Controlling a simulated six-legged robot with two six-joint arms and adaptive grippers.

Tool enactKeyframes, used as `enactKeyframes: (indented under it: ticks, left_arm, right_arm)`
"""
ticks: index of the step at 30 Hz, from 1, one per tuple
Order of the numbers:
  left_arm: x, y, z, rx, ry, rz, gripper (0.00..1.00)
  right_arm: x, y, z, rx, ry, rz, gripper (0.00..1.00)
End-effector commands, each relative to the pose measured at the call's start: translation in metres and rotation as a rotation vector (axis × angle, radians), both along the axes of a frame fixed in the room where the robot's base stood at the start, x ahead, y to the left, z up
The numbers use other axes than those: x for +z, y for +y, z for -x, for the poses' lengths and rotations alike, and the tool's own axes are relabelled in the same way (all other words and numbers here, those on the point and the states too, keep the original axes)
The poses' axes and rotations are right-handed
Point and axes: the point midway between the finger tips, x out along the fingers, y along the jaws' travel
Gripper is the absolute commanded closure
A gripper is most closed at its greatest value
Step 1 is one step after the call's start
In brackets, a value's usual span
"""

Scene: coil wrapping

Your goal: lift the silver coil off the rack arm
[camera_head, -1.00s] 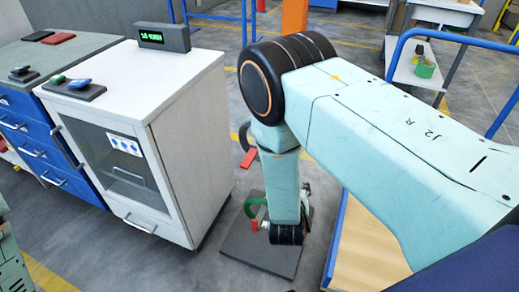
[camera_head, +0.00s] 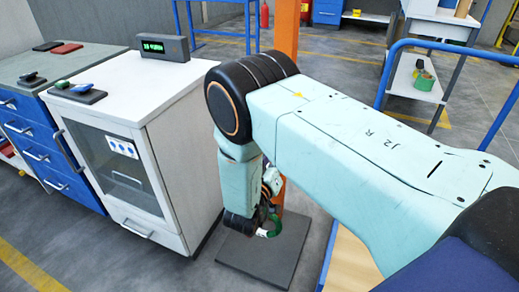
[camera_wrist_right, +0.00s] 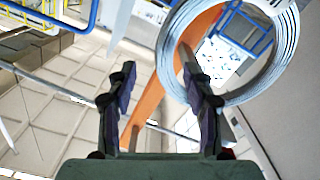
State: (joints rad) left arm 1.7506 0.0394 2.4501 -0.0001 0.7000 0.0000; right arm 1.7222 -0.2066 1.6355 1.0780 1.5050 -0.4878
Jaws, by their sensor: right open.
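The silver coil (camera_wrist_right: 277,80) is a wide ring of pale wire at the upper right of the right wrist view, cut off by the top edge. My right gripper (camera_wrist_right: 159,60) is open and empty. Its right finger overlaps the coil's lower left band in that view, with the tip seen against the ring's opening; I cannot tell whether it touches. The left finger is apart from the coil. An orange post (camera_wrist_right: 150,97) runs behind the fingers and the coil. In the head view my right arm hides much of the rack, and I cannot make out the silver coil. My left gripper is out of view.
The orange post (camera_head: 287,27) stands above a dark base plate (camera_head: 262,268). A white cabinet (camera_head: 175,130) stands close on the left, and a blue rail (camera_head: 440,40) on the right.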

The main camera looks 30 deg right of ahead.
Motion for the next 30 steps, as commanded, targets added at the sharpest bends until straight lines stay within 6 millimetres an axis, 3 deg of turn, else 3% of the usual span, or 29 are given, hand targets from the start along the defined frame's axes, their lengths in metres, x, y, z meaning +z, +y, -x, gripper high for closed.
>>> enactKeyframes:
  ticks: [12, 22, 30]
  left_arm:
    - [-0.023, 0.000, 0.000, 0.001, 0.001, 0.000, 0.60]
    - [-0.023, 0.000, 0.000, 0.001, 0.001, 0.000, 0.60]
    - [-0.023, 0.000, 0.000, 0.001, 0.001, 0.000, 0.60]
  right_arm:
    - [0.000, -0.037, -0.037, 0.002, -0.002, -0.001, 0.49]
    - [0.002, -0.040, -0.041, 0.007, 0.001, -0.001, 0.49]
    - [0.002, -0.040, -0.040, 0.007, 0.001, -0.001, 0.72]
